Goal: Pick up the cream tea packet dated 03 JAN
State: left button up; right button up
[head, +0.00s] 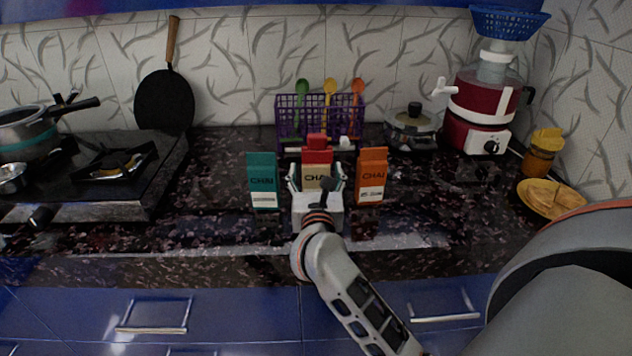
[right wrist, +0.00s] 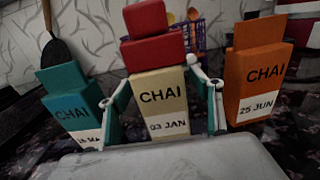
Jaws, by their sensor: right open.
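The cream tea packet (right wrist: 160,98) stands upright in the middle of the right wrist view, reading CHAI and 03 JAN. It also shows in the head view (head: 317,171), its lower part hidden by my gripper. Red block shapes (right wrist: 152,50) rise directly above its face; I cannot tell whether they are on it or behind it. My right gripper (head: 315,176) is open, with one finger on each side of the cream packet. It shows in the right wrist view (right wrist: 163,102) too. Contact is not clear. My left gripper is out of view.
A teal packet (head: 263,180) stands close on the left, its date partly hidden. An orange packet (head: 372,176) dated 25 JUN stands close on the right. A purple rack (head: 290,107) with spoons is behind. The counter front is fairly clear.

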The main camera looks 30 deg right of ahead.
jog(key=c, duration=1.3)
jog(key=shift+r, duration=0.1)
